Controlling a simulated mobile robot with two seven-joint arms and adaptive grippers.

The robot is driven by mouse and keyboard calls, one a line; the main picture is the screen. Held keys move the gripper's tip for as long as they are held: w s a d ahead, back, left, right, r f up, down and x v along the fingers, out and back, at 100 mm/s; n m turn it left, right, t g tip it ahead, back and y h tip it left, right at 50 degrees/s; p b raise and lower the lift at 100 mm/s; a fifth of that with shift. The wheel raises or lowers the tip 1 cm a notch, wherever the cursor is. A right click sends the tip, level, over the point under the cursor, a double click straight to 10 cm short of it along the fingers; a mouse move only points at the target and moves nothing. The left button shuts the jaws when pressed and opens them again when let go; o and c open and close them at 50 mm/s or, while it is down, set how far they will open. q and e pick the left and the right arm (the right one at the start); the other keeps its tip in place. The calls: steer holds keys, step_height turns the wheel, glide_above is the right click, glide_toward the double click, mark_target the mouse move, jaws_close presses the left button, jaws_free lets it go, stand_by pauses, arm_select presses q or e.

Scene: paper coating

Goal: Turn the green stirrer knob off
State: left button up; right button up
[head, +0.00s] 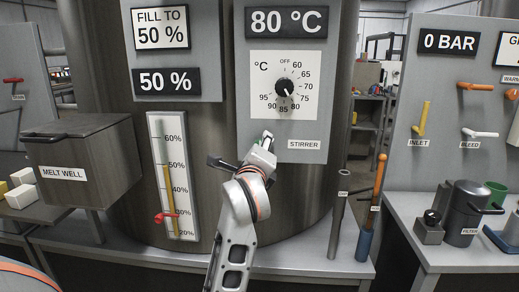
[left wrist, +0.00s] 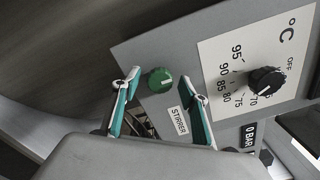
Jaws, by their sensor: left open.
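The green stirrer knob (left wrist: 160,80) is round and sits on the grey panel beside the STIRRER label (left wrist: 178,121) in the left wrist view. A small light mark shows on its face; I cannot tell its exact setting. In the head view the knob is hidden behind my left gripper (head: 262,150), which is raised at the panel's lower edge, left of the STIRRER label (head: 303,144). In the left wrist view the two green-padded fingers are spread, with the knob seen between their tips. Nothing is held. I cannot tell whether they touch the knob. My right gripper is not in view.
The black temperature knob (head: 284,88) with its dial sits above on the same panel. A level gauge (head: 173,175) with a red pointer is left of my arm. The melt well box (head: 85,160) is further left. Valve handles (head: 421,118) are on the right panel.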

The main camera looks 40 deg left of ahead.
arm_select(q)
steer(key=v, duration=1.2)
steer(key=shift+a, duration=0.1)
